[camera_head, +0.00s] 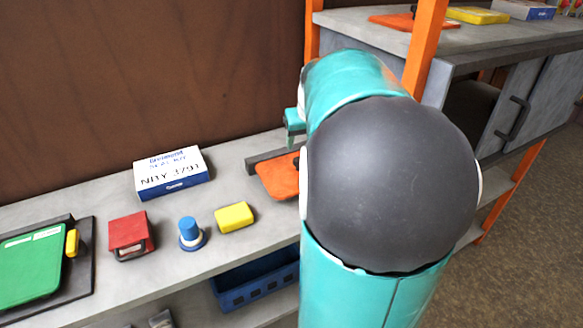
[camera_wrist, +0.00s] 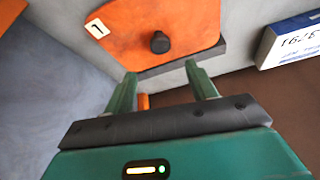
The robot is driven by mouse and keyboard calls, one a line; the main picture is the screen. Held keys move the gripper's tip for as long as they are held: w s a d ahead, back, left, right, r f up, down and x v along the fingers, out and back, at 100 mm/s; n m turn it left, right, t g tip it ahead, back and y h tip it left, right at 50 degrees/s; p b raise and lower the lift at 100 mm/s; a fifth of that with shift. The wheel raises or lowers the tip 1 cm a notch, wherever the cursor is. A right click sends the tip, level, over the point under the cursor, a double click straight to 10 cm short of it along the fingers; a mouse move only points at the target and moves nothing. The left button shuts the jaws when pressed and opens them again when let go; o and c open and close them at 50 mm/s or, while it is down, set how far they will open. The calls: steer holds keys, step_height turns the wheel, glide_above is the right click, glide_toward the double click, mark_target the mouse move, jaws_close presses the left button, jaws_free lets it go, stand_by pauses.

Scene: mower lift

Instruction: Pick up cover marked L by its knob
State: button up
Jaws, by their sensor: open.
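In the wrist view an orange cover (camera_wrist: 125,50) with a black round knob (camera_wrist: 160,42) lies on the grey surface. Its white label (camera_wrist: 97,28) has one dark character, which could be an upside-down L or a 1. My gripper (camera_wrist: 161,73) is open and empty. The knob appears beyond the fingertips, roughly in line with the gap between them, and the fingers do not touch it. In the head view the cover (camera_head: 278,178) is partly hidden by my arm, and only part of my gripper shows behind it.
On the bench are a white-and-blue box (camera_head: 172,172), yellow block (camera_head: 234,217), blue-topped knob piece (camera_head: 190,234), red block (camera_head: 130,234) and green cover (camera_head: 32,266). A brown wall (camera_head: 150,70) stands behind. An orange post (camera_head: 424,45) rises at right.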

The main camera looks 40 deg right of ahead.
steer(key=x, duration=0.3)
steer(key=shift+f, duration=0.1)
steer(key=x, duration=0.5)
steer(key=shift+s+a+f, duration=0.15)
steer(key=shift+a, duration=0.05)
steer(key=shift+c, duration=0.3)
jaws_close()
